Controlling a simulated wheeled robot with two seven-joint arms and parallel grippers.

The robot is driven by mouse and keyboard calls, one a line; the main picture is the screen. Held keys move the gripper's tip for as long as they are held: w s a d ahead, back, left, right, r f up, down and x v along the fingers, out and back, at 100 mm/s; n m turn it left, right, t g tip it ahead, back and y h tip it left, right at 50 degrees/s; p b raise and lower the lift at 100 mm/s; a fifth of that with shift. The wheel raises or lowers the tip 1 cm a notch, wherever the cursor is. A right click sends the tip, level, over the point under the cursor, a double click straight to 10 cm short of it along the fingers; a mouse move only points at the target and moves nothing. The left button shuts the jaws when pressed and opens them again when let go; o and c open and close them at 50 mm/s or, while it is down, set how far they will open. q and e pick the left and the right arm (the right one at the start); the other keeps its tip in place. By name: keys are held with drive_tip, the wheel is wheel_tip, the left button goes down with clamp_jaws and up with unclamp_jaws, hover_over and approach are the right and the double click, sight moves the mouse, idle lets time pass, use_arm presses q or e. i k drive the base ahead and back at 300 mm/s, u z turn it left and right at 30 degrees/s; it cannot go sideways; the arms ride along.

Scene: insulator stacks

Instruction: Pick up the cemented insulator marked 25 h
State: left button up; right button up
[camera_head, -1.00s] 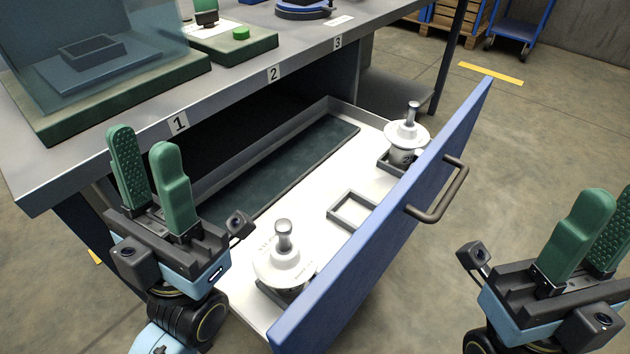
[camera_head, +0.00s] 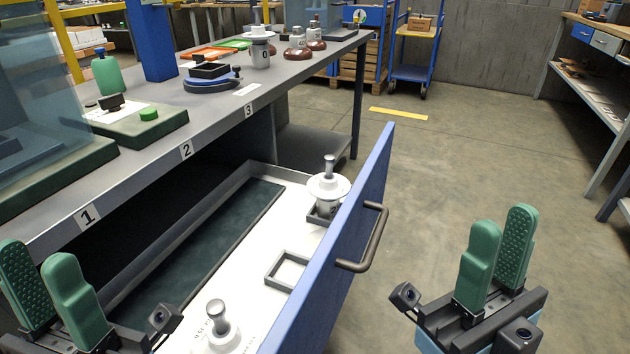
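Two white insulators with grey metal pins stand in the open drawer (camera_head: 245,327). The far insulator (camera_head: 328,187) stands upright in a square grey holder by the drawer's far end; its marking is not legible here. The near insulator (camera_head: 220,334) is cut off by the bottom edge. On the bench stands a white insulator (camera_head: 260,52) with a dark mark, partly legible as 0. I cannot read "25 h" anywhere. My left gripper (camera_head: 48,270) is open and empty, left of the near insulator. My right gripper (camera_head: 502,228) is open and empty, outside the drawer front.
An empty square holder (camera_head: 270,272) lies between the drawer's insulators. The blue drawer front (camera_head: 350,215) with its handle (camera_head: 376,240) stands between my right gripper and the drawer. Floor on the right is clear.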

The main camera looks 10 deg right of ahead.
sight(328, 188)
drive_tip(key=u, duration=0.15)
drive_tip(key=k, duration=0.65)
drive_tip(key=u, duration=0.55)
